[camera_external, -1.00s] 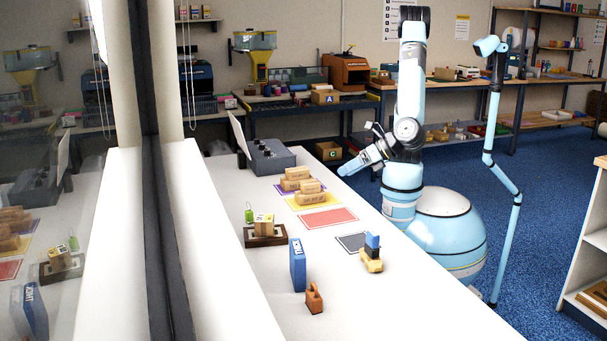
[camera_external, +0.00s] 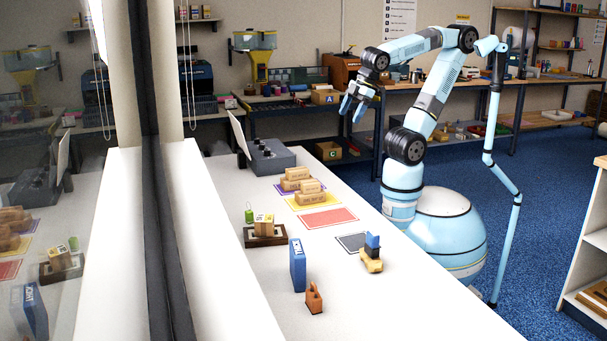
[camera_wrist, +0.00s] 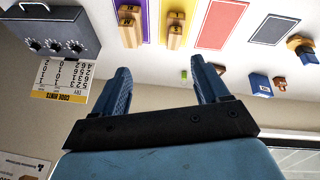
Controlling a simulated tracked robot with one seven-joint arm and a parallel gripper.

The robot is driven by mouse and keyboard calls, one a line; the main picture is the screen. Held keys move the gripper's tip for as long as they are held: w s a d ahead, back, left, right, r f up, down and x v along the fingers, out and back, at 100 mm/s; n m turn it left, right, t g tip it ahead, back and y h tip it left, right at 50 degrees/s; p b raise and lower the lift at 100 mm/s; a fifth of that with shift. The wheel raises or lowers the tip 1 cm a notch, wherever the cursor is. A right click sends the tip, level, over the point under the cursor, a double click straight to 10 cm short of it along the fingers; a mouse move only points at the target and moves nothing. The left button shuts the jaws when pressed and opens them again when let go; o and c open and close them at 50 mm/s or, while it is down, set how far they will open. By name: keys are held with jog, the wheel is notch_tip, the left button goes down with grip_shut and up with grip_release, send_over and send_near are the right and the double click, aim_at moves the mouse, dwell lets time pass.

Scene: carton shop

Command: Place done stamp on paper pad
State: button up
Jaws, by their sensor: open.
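My gripper (camera_external: 353,108) is raised beyond the white table's right edge in the external view, fingers pointing down. It is open and empty in the wrist view (camera_wrist: 160,72). Wooden stamp-like blocks (camera_external: 309,188) lie on a yellow mat and a purple mat; they also show in the wrist view (camera_wrist: 175,30). Their lettering is too small to read, so I cannot tell which is the done stamp. A red sheet (camera_external: 328,218) and a dark grey sheet (camera_external: 352,242) lie flat and bare nearby. I cannot tell which thing is the paper pad.
A grey box with knobs (camera_external: 269,157) stands at the table's far end. A blue box (camera_external: 297,265), a brown handled block (camera_external: 314,298), a blue-and-yellow item (camera_external: 372,256) and a dark wooden tray (camera_external: 259,241) stand nearer. The table's near right is clear.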

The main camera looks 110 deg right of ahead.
jog(key=s+m, duration=0.1)
jog(key=s+r+m+t, duration=0.1)
jog(key=shift+s+d+r+m+y, duration=0.1)
jog(key=shift+d+r+m+y, duration=0.1)
jog(key=shift+d+m+y, duration=0.15)
dwell(1.0)
